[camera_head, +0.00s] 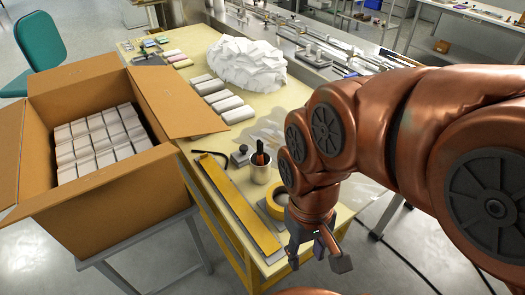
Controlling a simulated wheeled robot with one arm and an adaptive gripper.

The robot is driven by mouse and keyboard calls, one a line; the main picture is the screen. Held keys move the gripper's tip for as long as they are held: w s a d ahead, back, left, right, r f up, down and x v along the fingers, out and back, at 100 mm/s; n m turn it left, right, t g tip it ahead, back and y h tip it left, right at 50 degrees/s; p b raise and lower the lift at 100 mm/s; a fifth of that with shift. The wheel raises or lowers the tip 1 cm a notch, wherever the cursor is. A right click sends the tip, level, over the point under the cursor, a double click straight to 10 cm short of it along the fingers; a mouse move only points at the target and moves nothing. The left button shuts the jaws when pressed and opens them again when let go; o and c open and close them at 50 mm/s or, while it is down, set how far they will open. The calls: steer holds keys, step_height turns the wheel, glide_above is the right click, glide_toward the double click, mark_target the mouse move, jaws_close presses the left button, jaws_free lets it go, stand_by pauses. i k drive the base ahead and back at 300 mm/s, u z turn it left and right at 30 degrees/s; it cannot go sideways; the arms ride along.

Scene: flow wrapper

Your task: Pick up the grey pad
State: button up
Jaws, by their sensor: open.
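My gripper (318,258) hangs at the lower middle of the head view, at the near right edge of the yellow table (250,140). Its two fingers are apart and nothing shows between them. Several small coloured pads (150,45) lie at the far left end of the table, well away from my gripper. A dark grey flat piece (148,60) lies beside them. The pads are too small in the view to tell surely which one is the grey pad.
An open cardboard box (110,205) with white packs stands left of the table. On the table are a white crumpled heap (246,63), white packs (222,99), a metal cup (260,170), a yellow tape roll (275,203) and a long yellow bar (235,205).

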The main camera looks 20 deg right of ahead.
mark_target(241, 158)
steer(key=u, duration=0.1)
steer(key=k, duration=0.15)
steer(key=z, duration=0.15)
steer(key=i, duration=0.25)
steer(key=k, duration=1.3)
steer(key=u, duration=0.75)
steer(key=i, duration=1.15)
steer(key=z, duration=0.05)
